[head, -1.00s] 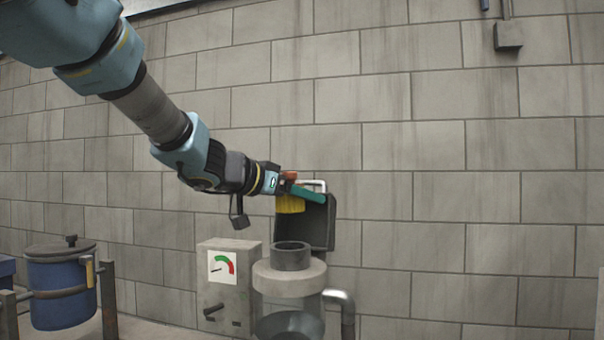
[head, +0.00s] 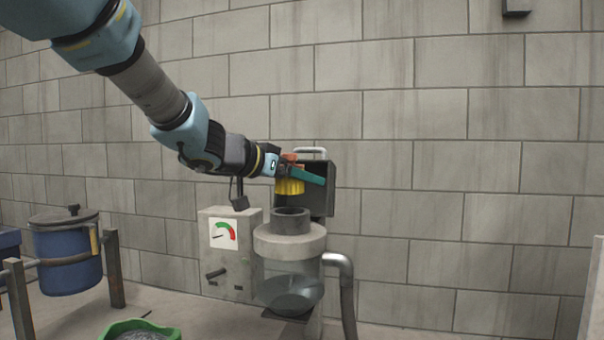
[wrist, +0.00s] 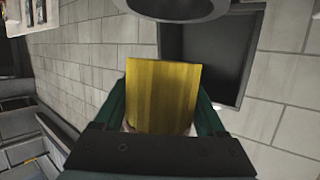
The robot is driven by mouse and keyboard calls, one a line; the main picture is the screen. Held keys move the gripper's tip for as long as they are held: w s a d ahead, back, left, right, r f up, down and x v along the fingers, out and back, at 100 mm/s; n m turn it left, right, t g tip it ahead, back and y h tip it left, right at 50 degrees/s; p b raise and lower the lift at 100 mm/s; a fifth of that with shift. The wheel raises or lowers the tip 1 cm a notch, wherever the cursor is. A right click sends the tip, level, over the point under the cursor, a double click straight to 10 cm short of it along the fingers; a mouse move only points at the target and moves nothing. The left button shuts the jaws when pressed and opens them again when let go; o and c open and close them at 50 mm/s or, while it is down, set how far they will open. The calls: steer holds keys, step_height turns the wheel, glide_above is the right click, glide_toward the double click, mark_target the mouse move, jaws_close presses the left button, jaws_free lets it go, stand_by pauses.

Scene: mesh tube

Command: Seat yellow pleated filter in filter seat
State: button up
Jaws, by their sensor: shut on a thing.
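The yellow pleated filter (head: 290,186) is held by my gripper (head: 302,172) above the filter seat, with an orange part on its top. In the wrist view the filter (wrist: 163,95) sits between the two green fingers of my gripper (wrist: 163,110). The filter seat is a dark round collar (head: 291,221) on top of a pale ring over a clear bowl. A gap shows between the filter's lower edge and the collar. The collar's rim also shows at the top of the wrist view (wrist: 182,14). The inside of the collar is mostly hidden in the head view.
A dark open lid with a handle (head: 318,202) stands behind the collar. A grey box with a gauge (head: 224,258) is to its left, and a bent metal pipe (head: 345,285) to its right. A blue drum (head: 65,262) and a green basin (head: 140,328) are farther left.

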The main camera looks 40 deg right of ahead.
steer(key=shift+f+b, duration=0.6)
steer(key=shift+f, duration=0.75)
steer(key=shift+p, duration=1.1)
stand_by(0.7)
steer(key=shift+f+b, duration=1.2)
steer(key=shift+f, duration=0.6)
steer(key=shift+r+p, duration=0.2)
steer(key=shift+p, duration=0.1)
steer(key=shift+r+p, duration=1.25)
steer(key=shift+p, duration=0.1)
steer(key=shift+p, duration=0.6)
stand_by(0.8)
